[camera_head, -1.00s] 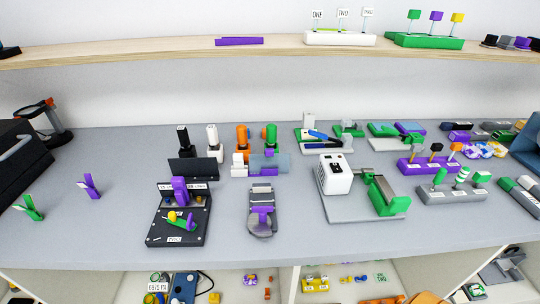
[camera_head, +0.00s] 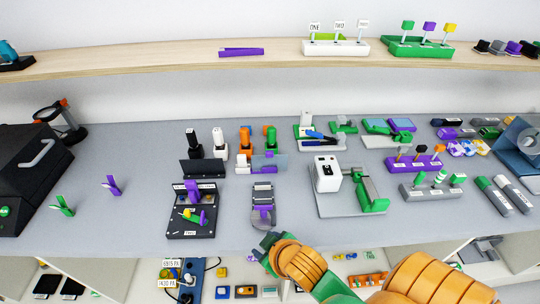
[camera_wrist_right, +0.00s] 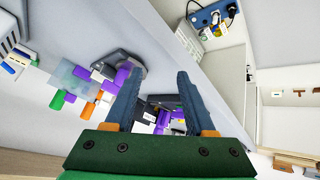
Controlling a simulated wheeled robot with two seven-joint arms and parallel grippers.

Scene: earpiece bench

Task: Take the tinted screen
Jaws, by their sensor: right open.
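The tinted screen (camera_head: 270,162) is a see-through blue-grey panel standing in the middle of the bench, in front of the orange and green bottle-like pieces. It also shows in the right wrist view (camera_wrist_right: 72,80), at the left beyond the finger. My right gripper (camera_head: 264,248) is at the front edge of the bench, nearer than the screen and apart from it. In the right wrist view its two fingers (camera_wrist_right: 157,70) are spread with nothing held between them. My left gripper is in no view.
A grey and purple stand (camera_head: 263,205) lies between my right gripper and the screen. A dark opaque panel (camera_head: 202,168) stands left of the screen, behind a black board (camera_head: 190,222). A white box on a grey base with a green part (camera_head: 368,190) is at the right.

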